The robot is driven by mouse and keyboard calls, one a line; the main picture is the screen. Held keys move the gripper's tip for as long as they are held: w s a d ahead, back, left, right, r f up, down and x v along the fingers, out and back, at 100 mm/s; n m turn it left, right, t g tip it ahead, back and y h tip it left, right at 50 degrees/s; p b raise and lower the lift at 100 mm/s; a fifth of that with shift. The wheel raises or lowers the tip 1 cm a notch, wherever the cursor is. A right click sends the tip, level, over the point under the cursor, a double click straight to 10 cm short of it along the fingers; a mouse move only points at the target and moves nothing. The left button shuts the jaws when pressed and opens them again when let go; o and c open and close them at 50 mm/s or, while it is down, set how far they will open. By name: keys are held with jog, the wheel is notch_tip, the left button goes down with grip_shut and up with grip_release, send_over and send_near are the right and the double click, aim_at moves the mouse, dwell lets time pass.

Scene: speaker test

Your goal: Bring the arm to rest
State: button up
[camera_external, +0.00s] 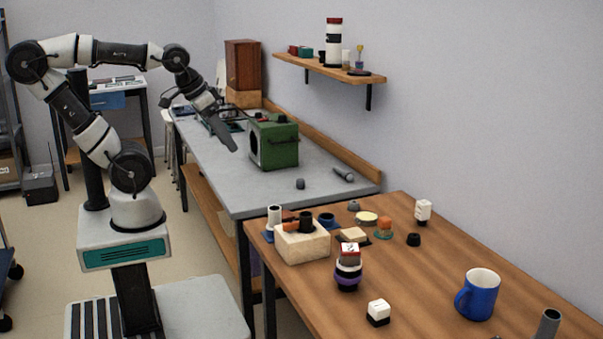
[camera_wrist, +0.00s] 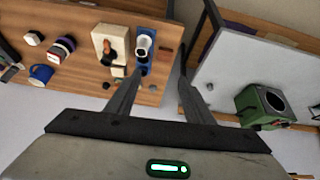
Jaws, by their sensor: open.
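My gripper (camera_external: 232,147) hangs in the air at the end of my raised, bent arm, left of the green box-shaped speaker (camera_external: 273,143) and above the grey bench. In the wrist view my gripper (camera_wrist: 162,72) shows two dark fingers spread apart with nothing between them. The green speaker (camera_wrist: 265,106) is at the right there, apart from the fingers. It stands upright on the grey bench, with a dark round front. My arm blocks part of the bench's far end.
The grey bench (camera_external: 310,189) also holds a microphone (camera_external: 343,174) and a small dark knob (camera_external: 300,184). The wooden table (camera_external: 420,285) carries a blue mug (camera_external: 478,295), a cream block (camera_external: 302,246) and several small parts. A wall shelf (camera_external: 322,70) is above the bench.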

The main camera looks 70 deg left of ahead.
notch_tip(320, 180, up, 18)
jog(key=p, duration=1.8)
jog(key=shift+s+a, duration=0.25)
jog(key=shift+s, duration=0.15)
